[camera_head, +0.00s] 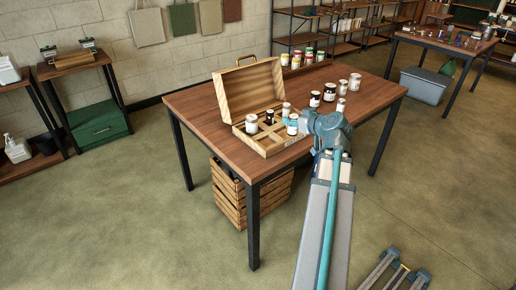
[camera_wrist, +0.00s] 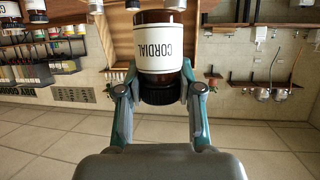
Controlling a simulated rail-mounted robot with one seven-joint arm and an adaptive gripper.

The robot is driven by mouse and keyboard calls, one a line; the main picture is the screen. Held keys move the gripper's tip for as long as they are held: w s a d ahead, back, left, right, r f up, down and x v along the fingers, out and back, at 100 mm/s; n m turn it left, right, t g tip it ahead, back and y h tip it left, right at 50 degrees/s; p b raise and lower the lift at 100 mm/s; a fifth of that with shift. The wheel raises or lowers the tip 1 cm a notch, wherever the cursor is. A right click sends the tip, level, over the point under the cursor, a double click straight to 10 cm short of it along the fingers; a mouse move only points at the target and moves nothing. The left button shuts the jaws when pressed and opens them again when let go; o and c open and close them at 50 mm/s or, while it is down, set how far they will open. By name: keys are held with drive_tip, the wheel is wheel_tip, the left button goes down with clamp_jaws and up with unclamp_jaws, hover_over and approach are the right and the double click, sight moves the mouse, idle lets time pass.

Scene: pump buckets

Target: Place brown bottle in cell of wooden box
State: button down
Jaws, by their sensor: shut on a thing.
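The brown bottle (camera_wrist: 158,48) has a white label reading CORDIAL and a black cap. In the wrist view its label and the surroundings appear upside down, so the bottle looks upright. My gripper (camera_wrist: 158,92) is shut on it near the cap, one finger on each side. The open wooden box (camera_head: 262,147) stands on the table with its lid raised and several containers in its cells. In the head view my gripper (camera_head: 296,124) is at the box's right side.
The wooden table (camera_head: 208,125) also bears several jars (camera_head: 329,92) right of the box and a row of bottles at its back edge. A slatted crate (camera_head: 233,203) is under the table. The table's front left is clear.

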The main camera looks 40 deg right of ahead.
drive_tip(key=shift+w+a, duration=0.15)
drive_tip(key=shift+w, duration=0.1)
drive_tip(key=w+f, duration=0.3)
drive_tip(key=w, duration=0.1)
drive_tip(key=w+f+p, duration=0.1)
drive_tip(key=w+f, duration=0.2)
drive_tip(key=w, duration=0.1)
drive_tip(key=w+f+p, duration=0.1)
drive_tip(key=w+f, duration=0.2)
drive_tip(key=w, duration=0.2)
drive_tip(key=shift+w+f, duration=0.1)
drive_tip(key=shift+f, duration=0.1)
drive_tip(key=shift+w+f, duration=0.15)
drive_tip(key=shift+f, duration=1.6)
drive_tip(key=shift+f, duration=0.15)
drive_tip(key=c, duration=0.7)
unclamp_jaws()
drive_tip(key=shift+c, duration=0.2)
drive_tip(key=shift+r, duration=0.2)
